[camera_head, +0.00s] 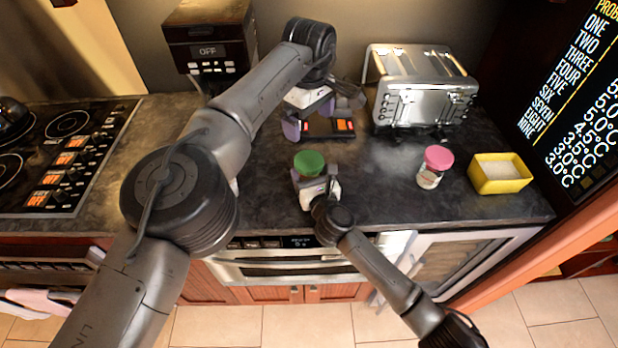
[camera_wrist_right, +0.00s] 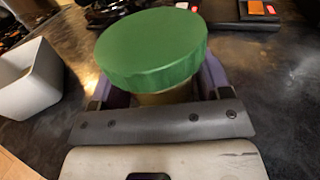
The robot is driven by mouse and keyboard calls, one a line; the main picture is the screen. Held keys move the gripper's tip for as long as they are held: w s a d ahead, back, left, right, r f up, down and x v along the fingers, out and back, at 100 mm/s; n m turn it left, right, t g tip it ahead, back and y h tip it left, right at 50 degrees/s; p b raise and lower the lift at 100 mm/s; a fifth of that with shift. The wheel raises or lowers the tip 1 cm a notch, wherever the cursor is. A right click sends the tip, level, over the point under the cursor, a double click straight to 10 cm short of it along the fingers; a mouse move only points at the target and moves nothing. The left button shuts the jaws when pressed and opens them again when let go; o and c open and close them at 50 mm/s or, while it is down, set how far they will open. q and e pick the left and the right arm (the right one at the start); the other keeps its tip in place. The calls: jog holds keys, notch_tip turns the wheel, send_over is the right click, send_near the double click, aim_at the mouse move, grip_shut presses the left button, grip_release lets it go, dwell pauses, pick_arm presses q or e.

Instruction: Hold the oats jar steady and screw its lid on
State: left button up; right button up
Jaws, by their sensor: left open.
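The oats jar stands on the dark counter; its tan body (camera_wrist_right: 165,97) shows under a wide green lid (camera_head: 309,163) in the right wrist view. The green lid (camera_wrist_right: 152,48) sits on top of the jar; I cannot tell whether its thread is engaged. My right gripper (camera_head: 311,178) is low at the jar, its purple fingers (camera_wrist_right: 163,93) on both sides of the body just below the lid, appearing closed on it. My left gripper (camera_head: 318,116) is open and empty, above and behind the jar, apart from the lid.
A black device with orange displays (camera_head: 330,128) lies behind the jar. A toaster (camera_head: 420,90), a pink-lidded jar (camera_head: 433,168) and a yellow tub (camera_head: 499,186) stand to the right. A white box (camera_wrist_right: 27,80) is left in the wrist view. My left arm hides much of the left counter.

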jog(key=o, duration=0.3)
jog(key=shift+s+d, duration=0.2)
jog(key=shift+s, duration=0.3)
jog(key=p+v, duration=0.3)
jog(key=v, duration=0.9)
jog(key=shift+s+d, duration=0.1)
jog(key=shift+s, duration=0.3)
